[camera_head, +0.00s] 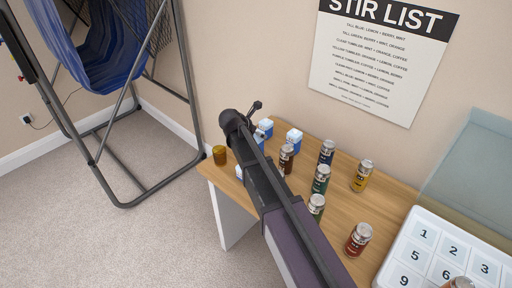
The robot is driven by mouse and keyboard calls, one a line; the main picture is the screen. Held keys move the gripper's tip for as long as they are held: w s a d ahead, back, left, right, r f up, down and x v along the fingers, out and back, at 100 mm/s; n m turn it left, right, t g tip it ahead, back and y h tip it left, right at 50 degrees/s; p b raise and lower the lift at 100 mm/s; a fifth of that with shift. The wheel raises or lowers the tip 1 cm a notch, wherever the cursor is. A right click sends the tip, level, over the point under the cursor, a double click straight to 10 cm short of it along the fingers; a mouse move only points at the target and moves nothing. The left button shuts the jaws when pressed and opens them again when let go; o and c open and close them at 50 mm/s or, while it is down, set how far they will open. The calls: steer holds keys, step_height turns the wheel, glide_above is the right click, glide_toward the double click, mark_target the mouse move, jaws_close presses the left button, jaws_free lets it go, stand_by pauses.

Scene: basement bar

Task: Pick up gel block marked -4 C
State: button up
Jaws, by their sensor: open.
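Several small white-and-blue blocks stand on the wooden table. One block (294,138) is right of my arm, another block (266,127) is close beside the arm's far end, and a further one (239,172) shows partly at the arm's left edge. Their markings are too small to read, so I cannot tell which is -4 C. My gripper (256,107) is small and dark at the arm's far end, above the table's back left part. It is open, with no block seen in it. My arm hides part of the table and blocks.
Several cans stand right of my arm, including a blue can (327,152), a yellow can (362,176) and a red can (358,240). An amber jar (219,155) is at the table's left corner. A numbered white tray (412,216) lies at right. The wall is close behind.

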steer(key=shift+w+d+f, duration=0.25)
steer(key=shift+w+f, duration=0.05)
steer(key=shift+f, duration=0.1)
stand_by(0.3)
steer(key=c, duration=1.2)
